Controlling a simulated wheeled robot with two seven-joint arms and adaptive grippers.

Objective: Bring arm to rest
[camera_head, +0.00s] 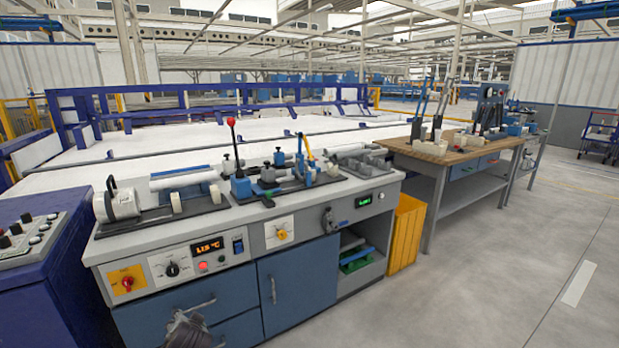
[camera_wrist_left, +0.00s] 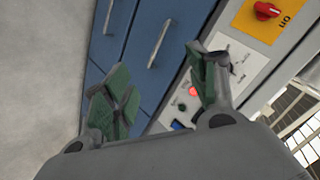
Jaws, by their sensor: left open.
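My left gripper (camera_head: 187,329) shows at the bottom edge of the head view, low in front of the blue drawers. In the left wrist view my left gripper (camera_wrist_left: 158,85) is open, its two green-padded fingers apart with nothing between them. The drawer fronts and control panel lie beyond the fingers. My right gripper does not show in either view.
The workbench (camera_head: 215,224) has a red-knobbed lever (camera_head: 232,135) and clamps on top. A blue console (camera_head: 40,255) stands close at the left. A yellow bin (camera_head: 405,235) and wooden-topped table (camera_head: 455,150) stand to the right. Open floor (camera_head: 500,270) lies at the lower right.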

